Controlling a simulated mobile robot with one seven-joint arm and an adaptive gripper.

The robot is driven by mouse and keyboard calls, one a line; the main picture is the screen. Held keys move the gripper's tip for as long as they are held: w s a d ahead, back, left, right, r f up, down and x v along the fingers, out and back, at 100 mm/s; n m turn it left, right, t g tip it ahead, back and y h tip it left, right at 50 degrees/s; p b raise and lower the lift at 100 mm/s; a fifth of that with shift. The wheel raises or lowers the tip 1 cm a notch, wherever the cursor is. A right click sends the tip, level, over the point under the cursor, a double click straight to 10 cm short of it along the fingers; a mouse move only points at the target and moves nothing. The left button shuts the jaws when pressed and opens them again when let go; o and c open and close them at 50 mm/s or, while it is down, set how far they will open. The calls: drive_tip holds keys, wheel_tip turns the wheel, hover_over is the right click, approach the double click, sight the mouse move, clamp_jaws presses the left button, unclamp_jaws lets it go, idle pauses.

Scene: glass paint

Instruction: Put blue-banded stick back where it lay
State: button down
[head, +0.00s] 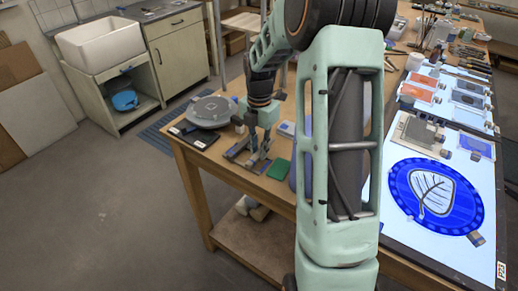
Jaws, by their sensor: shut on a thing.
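My gripper (258,157) points down over the near left corner of the wooden table, between a grey round turntable and a green block. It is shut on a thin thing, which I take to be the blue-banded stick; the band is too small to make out. Low grey-blue pieces (236,152) lie on the table just left of and below the fingers. I cannot tell whether the held stick touches them or the tabletop. My own arm hides the middle of the table.
A turntable (209,111) and a dark flat device (193,138) lie left of my gripper. A green block (279,169) lies close on its right. A lit panel (447,256) with a blue leaf-patterned disc (399,194) fills the right side. The table's front-left edge is near.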

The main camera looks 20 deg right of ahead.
drive_tip(key=shift+f, duration=0.25)
idle(0.4)
drive_tip(key=c, duration=1.8)
unclamp_jaws()
drive_tip(key=shift+o, duration=0.2)
